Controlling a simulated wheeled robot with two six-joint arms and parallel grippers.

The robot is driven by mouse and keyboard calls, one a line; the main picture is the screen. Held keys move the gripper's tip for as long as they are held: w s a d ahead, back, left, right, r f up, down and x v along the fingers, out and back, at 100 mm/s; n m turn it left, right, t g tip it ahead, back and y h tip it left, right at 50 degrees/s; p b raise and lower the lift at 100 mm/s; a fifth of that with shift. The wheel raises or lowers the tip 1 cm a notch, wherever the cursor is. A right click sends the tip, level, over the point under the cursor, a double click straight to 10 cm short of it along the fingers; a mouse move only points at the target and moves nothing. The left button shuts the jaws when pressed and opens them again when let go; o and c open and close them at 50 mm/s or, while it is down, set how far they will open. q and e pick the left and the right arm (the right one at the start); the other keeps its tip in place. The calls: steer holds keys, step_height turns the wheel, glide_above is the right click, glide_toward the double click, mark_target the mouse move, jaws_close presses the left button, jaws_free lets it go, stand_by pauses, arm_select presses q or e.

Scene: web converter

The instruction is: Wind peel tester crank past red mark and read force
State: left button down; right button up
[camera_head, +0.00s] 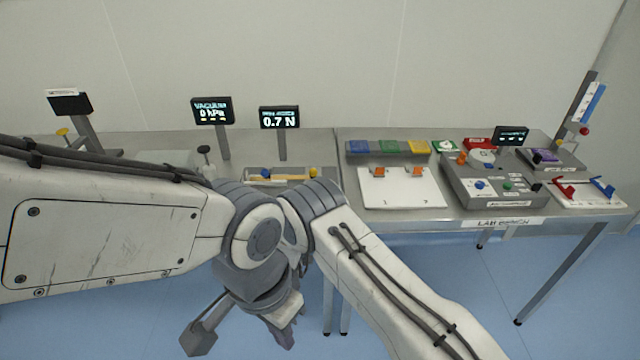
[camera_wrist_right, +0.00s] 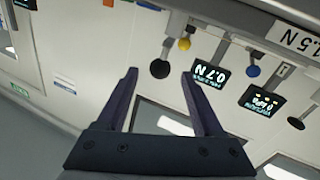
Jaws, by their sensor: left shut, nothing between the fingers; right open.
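The peel tester (camera_head: 280,174) lies low on the left bench, partly hidden behind my arms, with a yellow knob (camera_head: 312,171) at its right end. Its force display (camera_head: 279,117) reads 0.7 N. In the right wrist view this display (camera_wrist_right: 210,74) appears upside down. A black round knob (camera_wrist_right: 160,68) appears between my open right fingertips (camera_wrist_right: 159,75) in that picture, apart from them; whether it is the crank handle I cannot tell. My left gripper (camera_head: 199,338) hangs shut and empty in front of the bench. My right gripper is hidden in the head view. I cannot make out the red mark.
A vacuum display (camera_head: 211,110) reading 0 hPa stands left of the force display. The right bench carries a white board (camera_head: 401,188), a grey control box (camera_head: 492,180) and coloured blocks. My two arms come close together before the left bench. Blue floor is open in front.

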steer(key=p+x, duration=0.2)
steer(key=x, duration=0.6)
jaws_close()
